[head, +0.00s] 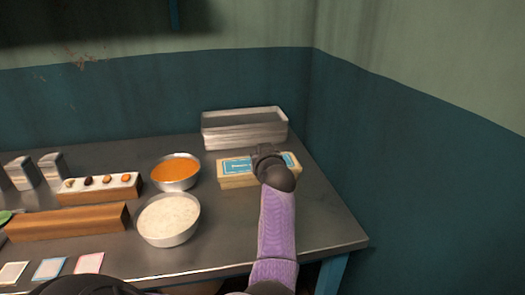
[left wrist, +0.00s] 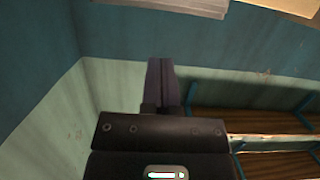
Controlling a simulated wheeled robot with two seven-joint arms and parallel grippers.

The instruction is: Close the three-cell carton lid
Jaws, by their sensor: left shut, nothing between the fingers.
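The carton (head: 238,180) is a pale yellow box with a blue and white label on top, near the right end of the table in the head view. Its lid (head: 236,166) appears to lie flat over the box, but I cannot tell whether it is fully down. My left gripper (head: 264,152) is shut and empty. It is over the middle of the carton and hides part of the lid; I cannot tell whether it touches. The left wrist view shows its shut fingers (left wrist: 163,84) against the walls. My right gripper is not in view.
Stacked metal trays (head: 244,132) stand just behind the carton. A bowl of orange food (head: 175,171) and a bowl of white food (head: 168,218) stand to its left. Wall corner is close on the right. The table's right front area (head: 325,228) is clear.

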